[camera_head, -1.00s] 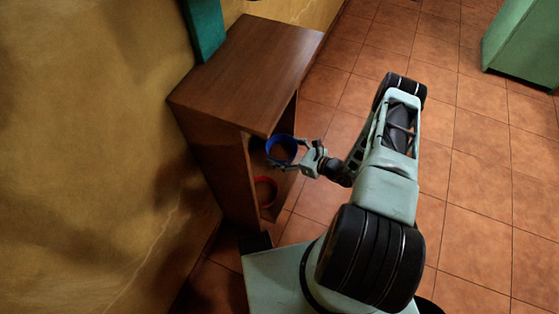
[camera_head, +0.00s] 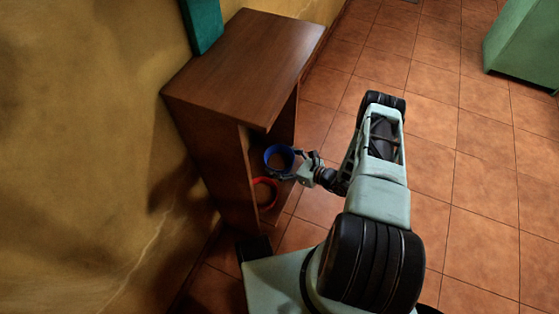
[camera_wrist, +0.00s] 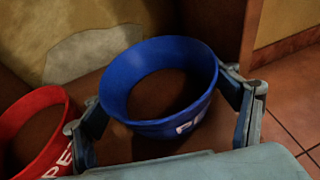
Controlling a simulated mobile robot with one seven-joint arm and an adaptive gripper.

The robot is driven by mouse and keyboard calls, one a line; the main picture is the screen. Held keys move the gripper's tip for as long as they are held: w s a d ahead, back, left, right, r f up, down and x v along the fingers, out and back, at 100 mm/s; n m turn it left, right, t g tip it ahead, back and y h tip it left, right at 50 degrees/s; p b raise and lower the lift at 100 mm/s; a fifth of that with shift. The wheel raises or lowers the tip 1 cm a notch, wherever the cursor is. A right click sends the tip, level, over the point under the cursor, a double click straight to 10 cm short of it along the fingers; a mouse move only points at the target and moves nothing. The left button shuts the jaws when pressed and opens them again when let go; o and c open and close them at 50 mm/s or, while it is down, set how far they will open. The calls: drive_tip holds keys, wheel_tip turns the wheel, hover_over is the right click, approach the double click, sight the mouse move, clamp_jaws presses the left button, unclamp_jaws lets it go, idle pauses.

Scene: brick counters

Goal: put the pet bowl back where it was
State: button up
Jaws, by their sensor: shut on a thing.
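A blue pet bowl (camera_head: 268,158) with white lettering is between the fingers of my gripper (camera_head: 294,166), at the open side of a wooden shelf unit (camera_head: 247,60). In the wrist view the blue bowl (camera_wrist: 165,128) is upright and shows brown inside. My gripper (camera_wrist: 165,112) is shut on it, one finger at each side. A red bowl (camera_head: 262,203) with lettering sits inside the unit; it also shows at the left of the wrist view (camera_wrist: 52,152), close beside the blue one. I cannot tell whether the blue bowl touches the shelf beneath.
The unit's top is bare and its side panel (camera_head: 218,160) stands near the yellow wall (camera_head: 80,150). A teal object (camera_head: 203,25) is at the back. A green cabinet (camera_head: 525,45) stands at the upper right. The tiled floor (camera_head: 470,190) between is clear.

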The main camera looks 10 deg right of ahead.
drive_tip(key=o, duration=1.2)
drive_tip(key=shift+f, duration=0.1)
drive_tip(key=shift+c, duration=0.2)
drive_tip(key=p+v, duration=0.3)
drive_tip(key=v, duration=0.9)
drive_tip(key=shift+r, duration=0.2)
